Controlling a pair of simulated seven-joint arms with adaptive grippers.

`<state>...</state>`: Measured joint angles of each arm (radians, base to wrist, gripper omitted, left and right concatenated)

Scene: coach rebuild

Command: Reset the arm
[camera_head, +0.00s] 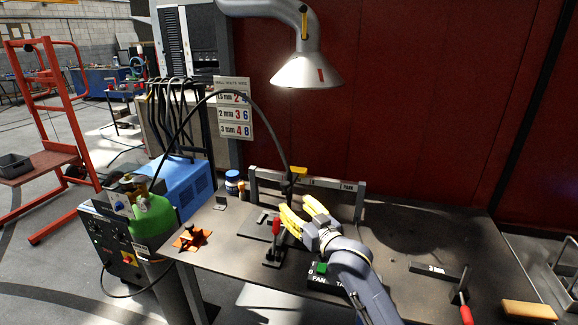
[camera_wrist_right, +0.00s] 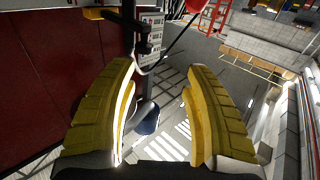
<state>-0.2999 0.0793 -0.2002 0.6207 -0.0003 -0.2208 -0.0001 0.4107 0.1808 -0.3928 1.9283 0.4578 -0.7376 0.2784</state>
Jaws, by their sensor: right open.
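My right gripper (camera_head: 302,217) has yellow fingers and sits above the middle of the dark workbench (camera_head: 418,232). In the right wrist view its two fingers (camera_wrist_right: 158,115) stand apart with nothing between them. My right arm (camera_head: 350,262) comes in from the lower right of the head view. A red-handled clamp (camera_head: 276,228) stands on the bench just left of the fingers; I cannot tell whether they touch. My left gripper is not in the head view.
A grey rack (camera_head: 359,203) with a yellow-topped torch holder (camera_head: 298,172) stands behind the gripper. A green cylinder (camera_head: 152,218) and blue box (camera_head: 186,184) are at left. An orange piece (camera_head: 191,239) lies on the bench's left end. A red-handled tool (camera_head: 466,313) and wooden-handled brush (camera_head: 529,310) lie right. A lamp (camera_head: 307,70) hangs above.

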